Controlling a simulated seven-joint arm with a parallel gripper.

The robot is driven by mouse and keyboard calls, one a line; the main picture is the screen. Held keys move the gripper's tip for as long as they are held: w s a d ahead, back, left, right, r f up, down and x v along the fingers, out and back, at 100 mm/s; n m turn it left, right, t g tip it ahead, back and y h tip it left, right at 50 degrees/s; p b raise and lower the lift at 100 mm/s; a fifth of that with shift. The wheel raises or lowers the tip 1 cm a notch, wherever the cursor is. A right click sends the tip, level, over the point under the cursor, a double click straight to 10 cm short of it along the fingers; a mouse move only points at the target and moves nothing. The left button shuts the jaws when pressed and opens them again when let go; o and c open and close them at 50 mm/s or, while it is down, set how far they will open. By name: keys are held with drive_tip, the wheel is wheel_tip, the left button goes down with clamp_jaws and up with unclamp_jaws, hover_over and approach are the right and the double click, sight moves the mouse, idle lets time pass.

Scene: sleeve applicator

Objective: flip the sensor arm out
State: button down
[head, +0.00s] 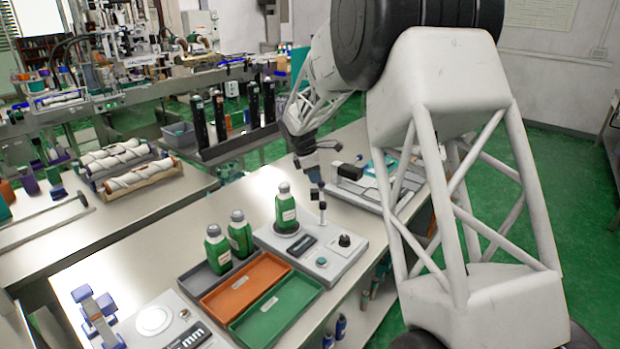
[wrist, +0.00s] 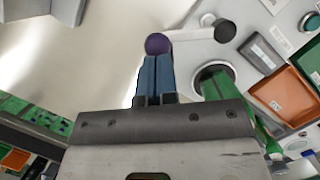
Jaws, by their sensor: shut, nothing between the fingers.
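The sensor arm (wrist: 188,35) is a pale bar on a dark-capped post, with a purple ball at its end (wrist: 157,44). In the head view its post (head: 322,212) stands on the grey applicator (head: 325,258), right of a green bottle (head: 285,208) on the round seat. My gripper (head: 314,172) is above the post, pointing down. In the wrist view its blue fingers (wrist: 155,68) are shut and empty, their tips right at the ball. I cannot tell whether they touch it. The bottle (wrist: 218,88) is right of the fingers, partly hidden by my gripper.
Two green bottles (head: 240,235) stand in a grey tray left of the applicator. An orange tray (head: 245,285) and a green tray (head: 275,312) lie in front. A scale (head: 160,320) is at front left. Another device (head: 365,185) sits behind. Bare table lies behind the bottles.

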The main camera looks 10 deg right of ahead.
sight(314, 189)
drive_tip(key=shift+w+d+f+m+g, duration=0.1)
drive_tip(key=shift+d+m+g, duration=0.3)
drive_tip(key=shift+d+m, duration=0.6)
drive_tip(key=shift+d, duration=0.35)
drive_tip(key=v, duration=1)
idle(0.5)
